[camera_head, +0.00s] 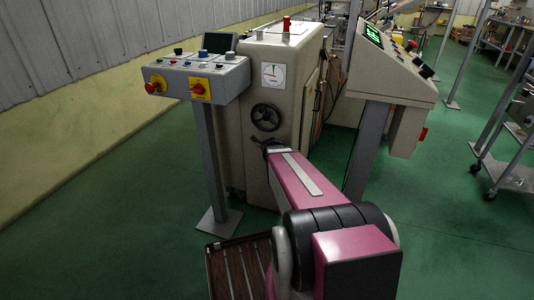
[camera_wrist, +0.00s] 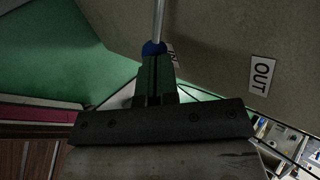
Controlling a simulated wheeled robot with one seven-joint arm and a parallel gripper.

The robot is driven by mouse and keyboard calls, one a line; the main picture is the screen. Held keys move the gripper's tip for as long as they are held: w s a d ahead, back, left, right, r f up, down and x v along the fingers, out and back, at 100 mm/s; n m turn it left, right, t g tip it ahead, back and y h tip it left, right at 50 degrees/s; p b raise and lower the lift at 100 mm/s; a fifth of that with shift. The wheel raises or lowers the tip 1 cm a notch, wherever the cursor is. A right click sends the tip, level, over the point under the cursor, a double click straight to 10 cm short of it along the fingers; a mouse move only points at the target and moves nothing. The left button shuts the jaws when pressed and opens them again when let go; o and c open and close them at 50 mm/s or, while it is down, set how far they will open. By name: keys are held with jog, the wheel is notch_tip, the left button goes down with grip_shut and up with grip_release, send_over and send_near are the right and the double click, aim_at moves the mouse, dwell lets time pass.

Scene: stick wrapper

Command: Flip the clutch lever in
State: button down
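The clutch lever is a thin metal rod (camera_wrist: 160,18) with a blue knob (camera_wrist: 153,48) at its end, in the upper middle of the wrist view. My gripper (camera_wrist: 157,62) has its two dark fingers close together, with their tips right at the knob. I see nothing clearly held between them; whether the tips touch the knob I cannot tell. A partly hidden "IN" label (camera_wrist: 174,57) is just beside the knob, and an "OUT" label (camera_wrist: 262,75) is farther right. In the head view my arm reaches to the beige machine (camera_head: 285,85), and the lever cannot be made out.
A control box on a post (camera_head: 205,150) stands left of the machine. A handwheel (camera_head: 266,117) is on the machine's front above my gripper. A second sloped console (camera_head: 390,70) stands close on the right. Green floor (camera_head: 120,220) is free at left.

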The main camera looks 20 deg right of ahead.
jog(key=shift+a+f+y, duration=0.15)
jog(key=shift+f+y, duration=0.15)
jog(key=shift+f, duration=0.1)
jog(key=shift+a, duration=0.1)
jog(key=shift+w+a+r, duration=0.35)
jog(key=shift+w+a, duration=0.05)
jog(key=shift+a, duration=0.25)
